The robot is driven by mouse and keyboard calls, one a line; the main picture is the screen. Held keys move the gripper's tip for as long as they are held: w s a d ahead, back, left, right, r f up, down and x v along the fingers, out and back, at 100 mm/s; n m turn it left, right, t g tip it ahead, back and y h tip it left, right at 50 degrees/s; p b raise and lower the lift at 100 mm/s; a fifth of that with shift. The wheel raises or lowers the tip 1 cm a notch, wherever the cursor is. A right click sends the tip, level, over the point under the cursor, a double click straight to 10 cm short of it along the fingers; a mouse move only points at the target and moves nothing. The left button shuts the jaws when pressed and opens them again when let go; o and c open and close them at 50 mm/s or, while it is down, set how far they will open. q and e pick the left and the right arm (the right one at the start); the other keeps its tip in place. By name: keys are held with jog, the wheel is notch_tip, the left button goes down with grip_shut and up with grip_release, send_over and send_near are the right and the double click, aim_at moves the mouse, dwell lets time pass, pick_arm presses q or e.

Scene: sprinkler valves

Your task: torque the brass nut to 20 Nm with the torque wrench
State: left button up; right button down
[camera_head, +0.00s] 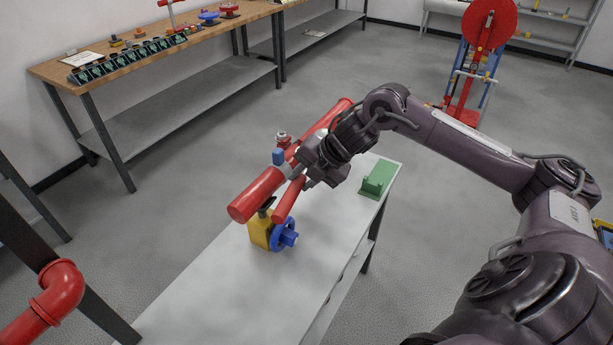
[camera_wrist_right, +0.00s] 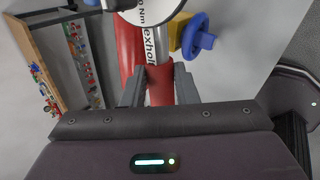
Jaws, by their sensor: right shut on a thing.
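My right gripper (camera_head: 306,172) is over the grey bench, beside the big red pipe (camera_head: 258,195). It is shut on the torque wrench, whose red handle (camera_wrist_right: 160,86) shows between its fingers in the right wrist view. The wrench's pale shaft with printed lettering and a round white dial (camera_wrist_right: 150,10) extend away from the fingers. In the head view a short red bar (camera_head: 287,202) below the gripper looks like part of the wrench. I cannot make out the brass nut or whether the wrench head is on it. My left gripper is not in view.
A yellow block with a blue handwheel (camera_head: 284,236) supports the pipe's near end on the bench (camera_head: 200,300). A green bracket (camera_head: 377,178) stands at the bench's right edge. A small red valve (camera_head: 283,139) sits beyond the pipe. The bench's front part is clear.

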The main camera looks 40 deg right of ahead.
jog(key=shift+w+a+r+m, duration=0.1)
jog(key=shift+w+a+m, duration=0.25)
jog(key=shift+w+m, duration=0.1)
jog(key=shift+w+a+t+p, duration=0.2)
jog(key=shift+w+t+p, duration=0.1)
jog(key=shift+p, duration=0.1)
jog(key=shift+w+a+m+h+p, duration=0.3)
jog(key=shift+w+m+h+p, duration=0.2)
jog(key=shift+w+m+p, duration=0.1)
dwell(0.5)
jog(key=shift+w+a, duration=0.15)
jog(key=shift+w, duration=0.15)
jog(key=shift+w+a+m+h+p, duration=0.25)
jog(key=shift+w+m+p, duration=0.2)
jog(key=shift+w+p, duration=0.05)
jog(key=shift+w+a+m+h+p, duration=0.25)
jog(key=shift+w+m+p, duration=0.15)
jog(key=shift+w+p, duration=0.1)
dwell(0.7)
jog(key=shift+s+d, duration=0.25)
jog(key=shift+s, duration=0.1)
jog(key=shift+s+d+n+y+b, duration=0.1)
jog(key=shift+s+n+y+b, duration=0.2)
jog(key=shift+n+b, duration=0.1)
jog(key=shift+s, duration=0.1)
